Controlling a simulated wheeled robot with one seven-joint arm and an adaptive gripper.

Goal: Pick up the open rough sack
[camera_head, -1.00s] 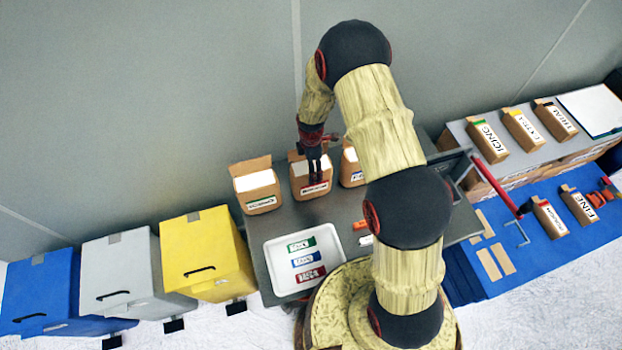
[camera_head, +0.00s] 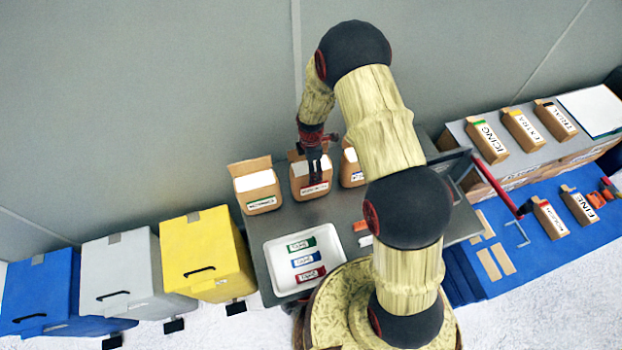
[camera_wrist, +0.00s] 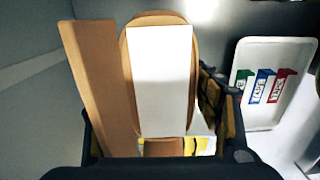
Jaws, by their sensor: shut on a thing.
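Three open brown sacks stand in a row on the grey table. The middle sack (camera_head: 302,186) has a red-edged label, too small to read surely. My gripper (camera_head: 313,180) is over its front side, pointing down, and is shut on it. In the wrist view the held sack (camera_wrist: 122,60) fills the middle, its brown flap on the left and a white surface inside its rim. The dark gripper fingers show low on both sides of it. The sack looks upright and still at table level; I cannot tell whether its base touches the table.
A green-labelled sack (camera_head: 257,187) stands close on the left, a blue-labelled sack (camera_head: 352,172) close on the right. A white tray (camera_head: 274,284) with green, blue and red tags lies in front. Yellow, grey and blue bins stand left. More sacks and a blue table (camera_head: 540,255) are right.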

